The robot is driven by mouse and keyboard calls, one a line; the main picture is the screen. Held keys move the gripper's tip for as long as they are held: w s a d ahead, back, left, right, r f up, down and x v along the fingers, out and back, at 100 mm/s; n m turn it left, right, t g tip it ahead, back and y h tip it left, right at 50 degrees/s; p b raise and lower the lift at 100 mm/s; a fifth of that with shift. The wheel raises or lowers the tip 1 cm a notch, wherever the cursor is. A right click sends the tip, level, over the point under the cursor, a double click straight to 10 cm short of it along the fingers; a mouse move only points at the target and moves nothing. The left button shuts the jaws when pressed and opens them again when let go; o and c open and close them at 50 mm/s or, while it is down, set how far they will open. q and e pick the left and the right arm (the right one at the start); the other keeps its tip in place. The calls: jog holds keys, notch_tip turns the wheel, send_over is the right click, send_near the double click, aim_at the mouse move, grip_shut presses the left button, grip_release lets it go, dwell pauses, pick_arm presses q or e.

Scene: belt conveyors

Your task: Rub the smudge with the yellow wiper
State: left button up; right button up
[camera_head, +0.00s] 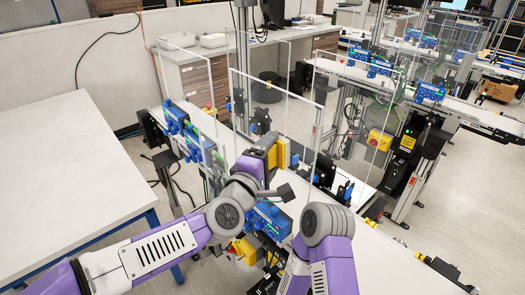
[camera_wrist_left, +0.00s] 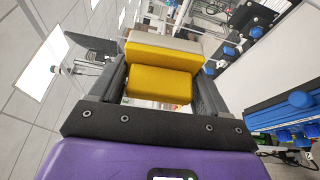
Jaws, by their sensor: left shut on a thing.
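My left gripper (camera_head: 272,153) is shut on the yellow wiper (camera_head: 280,156), in front of the clear panels in the middle of the head view. In the left wrist view, the wiper (camera_wrist_left: 160,75) is a yellow block with a pale strip along its far side. It sits between the two dark fingers of the left gripper (camera_wrist_left: 165,90). I cannot make out the smudge for sure in either view. My right arm shows at the bottom of the head view, but its gripper cannot be seen.
Clear framed panels (camera_head: 272,115) stand upright along the conveyor (camera_head: 395,262). Blue sensor units (camera_head: 270,220) line its side. A white table (camera_head: 60,175) fills the left, with a bare top. A second conveyor (camera_head: 455,103) runs at the back right.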

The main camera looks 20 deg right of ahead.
aim_at(248, 128)
pick_arm(q)
jog(key=shift+s+d+f, duration=0.1)
jog(key=shift+s, duration=0.2)
jog(key=shift+w+b, duration=0.1)
jog(key=shift+b, duration=0.2)
jog(key=w+a, duration=0.1)
jog(key=w, duration=0.1)
jog(key=w+b, duration=0.1)
jog(key=w, duration=0.1)
jog(key=w+a, duration=0.1)
jog(key=w, duration=0.2)
jog(key=shift+a+b, duration=0.3)
jog(key=shift+b, duration=0.05)
jog(key=shift+w+a, duration=0.2)
jog(key=shift+w, duration=0.05)
jog(key=shift+w+a, duration=0.25)
jog(key=shift+w, duration=0.55)
jog(key=shift+w+a, duration=0.2)
jog(key=shift+w, duration=0.6)
